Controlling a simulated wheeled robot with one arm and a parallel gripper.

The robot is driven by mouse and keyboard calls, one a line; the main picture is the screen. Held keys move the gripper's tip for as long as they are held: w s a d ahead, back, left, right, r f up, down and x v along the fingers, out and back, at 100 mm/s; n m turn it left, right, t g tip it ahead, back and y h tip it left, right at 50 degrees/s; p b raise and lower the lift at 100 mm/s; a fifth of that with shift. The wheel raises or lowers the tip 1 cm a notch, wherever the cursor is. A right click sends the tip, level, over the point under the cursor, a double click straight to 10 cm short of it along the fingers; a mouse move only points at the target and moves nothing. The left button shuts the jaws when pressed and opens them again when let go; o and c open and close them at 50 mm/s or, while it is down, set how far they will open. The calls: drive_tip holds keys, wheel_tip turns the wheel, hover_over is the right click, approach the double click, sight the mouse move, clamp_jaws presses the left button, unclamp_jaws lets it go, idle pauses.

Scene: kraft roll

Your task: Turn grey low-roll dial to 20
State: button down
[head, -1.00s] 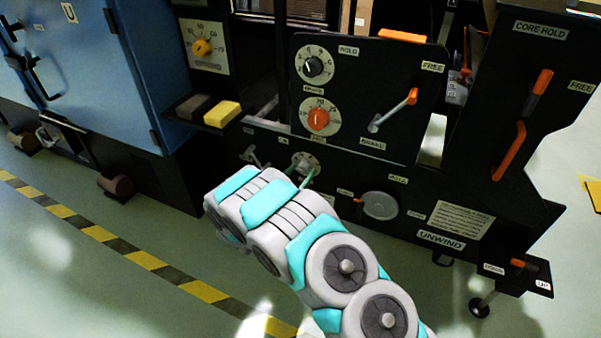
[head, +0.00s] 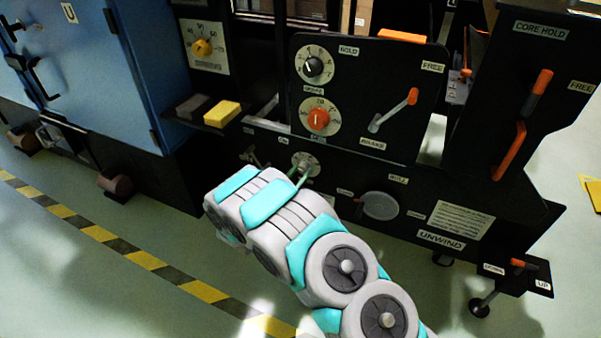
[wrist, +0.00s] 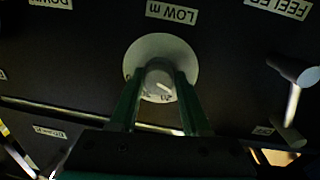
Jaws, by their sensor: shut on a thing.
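The grey low-roll dial (wrist: 158,80) shows in the wrist view, a round knob on a pale disc (wrist: 160,51) under a "LOW m" label (wrist: 172,13). A white pointer line is on the knob's face, on its lower right side. A number that looks like 20 shows on the disc just below the knob. My gripper (wrist: 160,92) is shut on the knob, one green finger on each side. In the head view the dial's disc (head: 304,161) shows beyond my arm, and the knob is mostly hidden by the finger.
A grey lever (wrist: 294,88) stands right of the dial in the wrist view. In the head view an orange dial (head: 318,120) and a black dial (head: 313,67) sit above on the panel, and an oval grey cover (head: 380,206) sits to the right.

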drive_tip(key=shift+m, duration=0.4)
drive_tip(key=m+b, duration=0.3)
drive_tip(key=shift+f, duration=0.1)
drive_tip(key=m+b, duration=0.2)
drive_tip(key=shift+m, duration=0.3)
drive_tip(key=shift+m+y+b, duration=0.3)
drive_tip(key=shift+m+b, duration=0.9)
drive_tip(key=shift+b, duration=0.2)
drive_tip(key=shift+r, duration=0.2)
drive_tip(key=shift+c, duration=1.9)
unclamp_jaws()
